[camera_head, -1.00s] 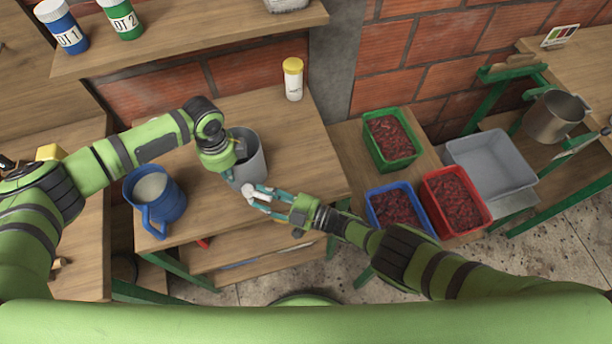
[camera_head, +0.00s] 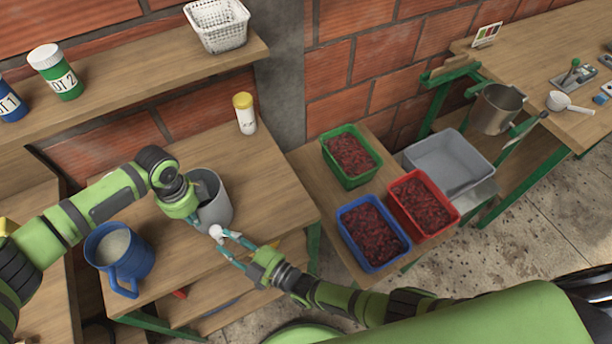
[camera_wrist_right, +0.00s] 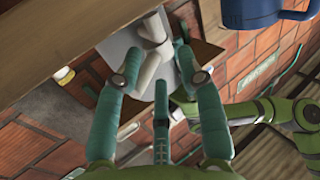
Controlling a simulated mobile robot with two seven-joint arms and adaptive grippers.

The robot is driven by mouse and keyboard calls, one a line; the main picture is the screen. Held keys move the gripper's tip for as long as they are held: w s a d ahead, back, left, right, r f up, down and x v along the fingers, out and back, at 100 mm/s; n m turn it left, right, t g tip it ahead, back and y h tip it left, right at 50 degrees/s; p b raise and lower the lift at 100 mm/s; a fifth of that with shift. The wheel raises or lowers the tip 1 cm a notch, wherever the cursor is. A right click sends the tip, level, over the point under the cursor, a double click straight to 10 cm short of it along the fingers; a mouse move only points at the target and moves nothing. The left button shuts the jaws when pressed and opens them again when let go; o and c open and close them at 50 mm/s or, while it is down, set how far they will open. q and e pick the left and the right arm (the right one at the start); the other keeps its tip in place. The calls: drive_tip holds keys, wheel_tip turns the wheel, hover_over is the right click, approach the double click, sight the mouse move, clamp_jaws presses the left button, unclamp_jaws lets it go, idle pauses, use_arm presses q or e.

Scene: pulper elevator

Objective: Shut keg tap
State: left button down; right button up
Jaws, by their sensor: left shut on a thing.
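The keg (camera_head: 217,207) is a grey cylinder standing at the front edge of the wooden table, partly hidden by my left arm. Its white tap (camera_head: 215,232) sticks out low on the front side; it also shows in the right wrist view (camera_wrist_right: 152,66). My left gripper (camera_head: 192,214) is shut at the keg's near left side, its fingers mostly hidden by its own body. My right gripper (camera_head: 229,243) is at the tap, its teal fingers apart with the tap between or just beyond their tips. Firm contact cannot be told.
A blue jug (camera_head: 120,262) stands left of the keg. A yellow-capped bottle (camera_head: 245,115) stands behind. Green (camera_head: 352,183), blue (camera_head: 345,236) and red (camera_head: 452,220) crates hold red fruit at right, beside a grey tub (camera_head: 447,166). A shelf (camera_head: 150,80) overhangs the table's back.

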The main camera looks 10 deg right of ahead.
drive_tip(key=m+t+h, duration=0.1)
drive_tip(key=s+a+m+t+h, duration=0.1)
drive_tip(key=h, duration=0.1)
drive_tip(key=shift+a+m, duration=0.1)
drive_tip(key=shift+m, duration=0.2)
drive_tip(key=v, duration=1.2)
drive_tip(key=s+d+f+m+g+h, duration=0.1)
drive_tip(key=s+d+f+g+h, duration=0.2)
drive_tip(key=d+f, duration=0.4)
drive_tip(key=s+d+f+m+g+h, duration=0.1)
drive_tip(key=s+d+f+g+h, duration=0.2)
drive_tip(key=d+f, duration=0.5)
wheel_tip(320, 180, down, 7)
drive_tip(key=shift+s+r+m+g, duration=0.1)
drive_tip(key=shift+s+m+g, duration=0.3)
drive_tip(key=shift+s+g, duration=0.35)
